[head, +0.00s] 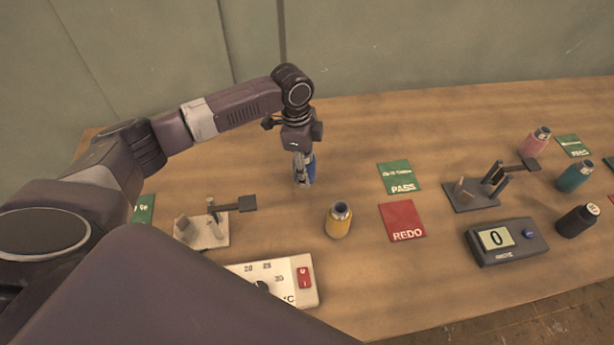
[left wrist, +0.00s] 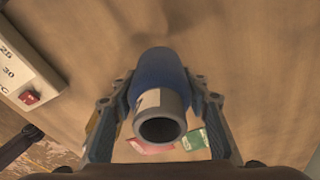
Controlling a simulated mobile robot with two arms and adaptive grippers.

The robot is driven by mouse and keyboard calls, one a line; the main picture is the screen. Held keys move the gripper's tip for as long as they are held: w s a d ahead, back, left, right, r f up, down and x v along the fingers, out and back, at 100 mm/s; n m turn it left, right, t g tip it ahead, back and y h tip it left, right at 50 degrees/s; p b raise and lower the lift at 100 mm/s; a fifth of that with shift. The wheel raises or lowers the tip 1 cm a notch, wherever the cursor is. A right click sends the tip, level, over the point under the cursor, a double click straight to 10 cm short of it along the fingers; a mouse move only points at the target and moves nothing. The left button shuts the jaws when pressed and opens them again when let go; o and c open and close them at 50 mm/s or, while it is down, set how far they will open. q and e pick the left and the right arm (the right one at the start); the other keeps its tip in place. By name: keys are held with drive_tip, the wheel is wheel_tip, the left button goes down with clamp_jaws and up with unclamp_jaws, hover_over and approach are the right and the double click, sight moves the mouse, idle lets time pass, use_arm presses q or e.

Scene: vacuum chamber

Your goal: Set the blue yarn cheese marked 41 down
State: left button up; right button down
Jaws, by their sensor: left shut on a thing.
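The blue yarn cheese (head: 309,168) is upright in my left gripper (head: 302,166), low over the wooden table left of the green PASS card. I cannot tell if its base touches the wood. In the left wrist view the blue cheese (left wrist: 160,72) sits between both fingers of the left gripper (left wrist: 160,100), with its grey tube end toward the camera. A pale label shows on it, but I cannot read the number. My right gripper is not in view.
A PASS card (head: 400,177), a red REDO card (head: 402,221) and a yellow cheese (head: 339,220) lie to the right and front. A stand (head: 202,229) is at the left. A display box (head: 506,241) and several cheeses are at the right. The table behind the gripper is clear.

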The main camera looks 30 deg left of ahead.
use_arm(q)
wheel_tip(320, 180, down, 3)
drive_tip(key=shift+f+p, duration=0.2)
drive_tip(key=shift+p, duration=0.15)
drive_tip(key=shift+f, duration=0.5)
drive_tip(key=o, duration=1.2)
drive_tip(key=shift+f, duration=0.15)
